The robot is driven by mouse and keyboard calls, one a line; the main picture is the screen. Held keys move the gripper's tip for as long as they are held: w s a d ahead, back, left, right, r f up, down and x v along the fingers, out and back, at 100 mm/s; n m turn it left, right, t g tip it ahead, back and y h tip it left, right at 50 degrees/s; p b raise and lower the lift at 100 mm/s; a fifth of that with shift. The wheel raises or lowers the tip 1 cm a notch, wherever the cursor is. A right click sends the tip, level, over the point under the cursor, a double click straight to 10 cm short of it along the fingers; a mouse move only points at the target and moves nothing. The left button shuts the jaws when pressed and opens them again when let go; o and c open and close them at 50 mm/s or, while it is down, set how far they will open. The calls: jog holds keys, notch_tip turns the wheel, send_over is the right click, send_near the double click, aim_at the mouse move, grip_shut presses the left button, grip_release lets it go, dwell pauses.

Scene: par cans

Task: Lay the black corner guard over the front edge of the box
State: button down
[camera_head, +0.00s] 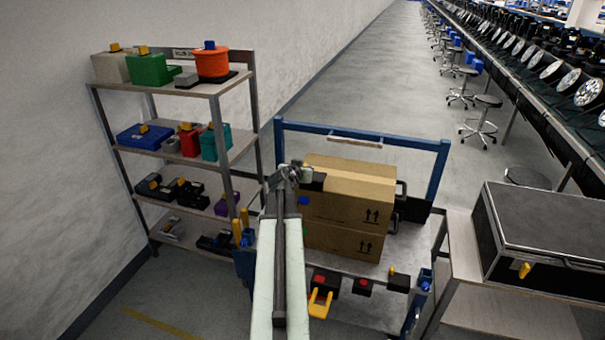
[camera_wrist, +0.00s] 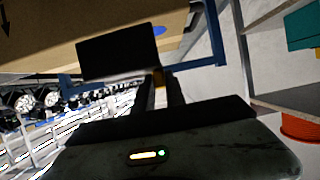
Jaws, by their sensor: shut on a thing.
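Two brown cardboard boxes are stacked on a blue-framed cart; the upper box (camera_head: 350,187) has its near top edge facing me. My gripper (camera_head: 298,176) is at the upper box's left end and is shut on the black corner guard (camera_head: 313,183). In the wrist view my gripper (camera_wrist: 159,82) shows dark fingers, with the guard (camera_wrist: 117,53) as a flat black plate in front of the box's brown face (camera_wrist: 60,30). I cannot tell whether the guard touches the box. The fingers' grip on it is partly hidden.
A shelf rack (camera_head: 180,150) with coloured cases stands to the left. The cart's blue rail (camera_head: 360,135) rises behind the boxes. Its near side carries a yellow-handled tool (camera_head: 320,303) and black blocks. A black flight case (camera_head: 545,235) is on a bench at right.

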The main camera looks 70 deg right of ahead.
jog(key=shift+w+d+f+b, duration=0.15)
jog(key=shift+d+f+b, duration=1.65)
jog(key=shift+f+b, duration=0.15)
jog(key=shift+d+f+b, duration=0.25)
jog(key=shift+f+b, duration=0.7)
jog(key=shift+f, duration=0.1)
jog(key=shift+d+f, duration=0.2)
jog(key=shift+f, duration=0.05)
jog(key=c, duration=1.3)
grip_release()
jog(key=p+v, duration=0.2)
jog(key=v, duration=0.6)
jog(key=shift+p, duration=0.35)
jog(key=shift+d, duration=0.15)
